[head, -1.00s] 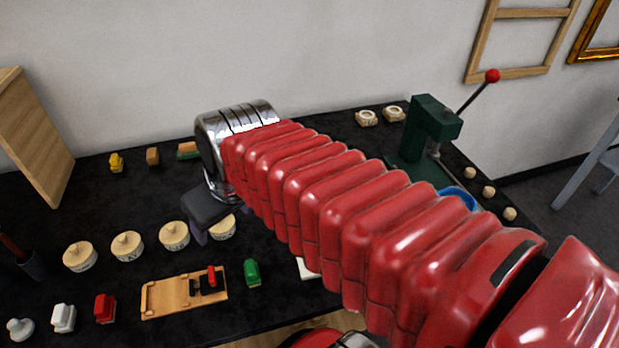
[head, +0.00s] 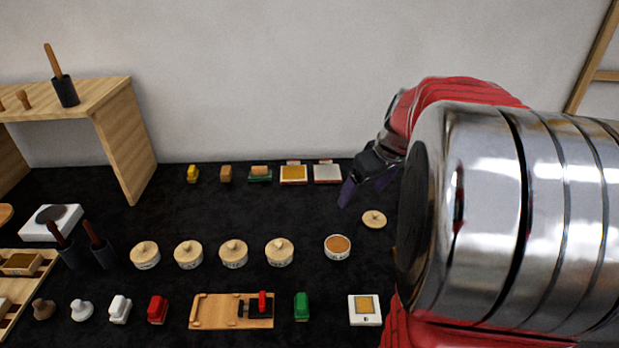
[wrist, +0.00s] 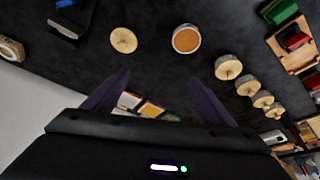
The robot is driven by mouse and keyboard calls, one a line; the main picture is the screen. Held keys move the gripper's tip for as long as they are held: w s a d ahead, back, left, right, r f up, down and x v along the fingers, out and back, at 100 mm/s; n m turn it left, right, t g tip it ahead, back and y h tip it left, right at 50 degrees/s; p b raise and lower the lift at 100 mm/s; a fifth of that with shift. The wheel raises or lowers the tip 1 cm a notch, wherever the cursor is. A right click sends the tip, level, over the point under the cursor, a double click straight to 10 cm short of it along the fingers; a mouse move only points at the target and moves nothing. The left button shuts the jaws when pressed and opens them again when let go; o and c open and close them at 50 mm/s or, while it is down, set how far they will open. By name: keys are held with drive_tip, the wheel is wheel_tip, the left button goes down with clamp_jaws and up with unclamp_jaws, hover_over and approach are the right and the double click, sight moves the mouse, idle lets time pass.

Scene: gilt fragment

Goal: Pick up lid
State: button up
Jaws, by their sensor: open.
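A round pale wooden lid (head: 374,219) with a small knob lies flat on the black table, right of centre in the head view. It also shows in the wrist view (wrist: 123,40) at upper left. An uncovered pot (head: 337,247) with orange-brown contents stands just in front and left of the lid; the wrist view shows it too (wrist: 186,39). My gripper (head: 362,186) is open and empty, above the table behind the lid. In the wrist view its two dark fingers (wrist: 158,82) stand apart, with the lid beyond the left fingertip. No finger touches the lid.
Several lidded pots (head: 233,254) stand in a row left of the open pot. Small blocks and framed pads (head: 293,174) line the back. A wooden board (head: 230,311), colored stamps and a white card (head: 365,310) lie in front.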

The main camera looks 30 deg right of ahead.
drive_tip(key=s+d+f, duration=0.1)
drive_tip(key=d+f, duration=0.2)
drive_tip(key=d, duration=0.7)
drive_tip(key=shift+s+d+f, duration=0.2)
drive_tip(key=shift+s+f, duration=0.05)
drive_tip(key=shift+s, duration=0.1)
drive_tip(key=shift+f, duration=0.1)
hover_over(377, 214)
drive_tip(key=s, duration=0.2)
wheel_tip(377, 214, down, 8)
drive_tip(key=shift+r, duration=0.15)
drive_tip(key=shift+x, duration=2.65)
drive_tip(key=shift+s, duration=0.1)
drive_tip(key=shift+c, duration=0.7)
drive_tip(key=c, duration=1)
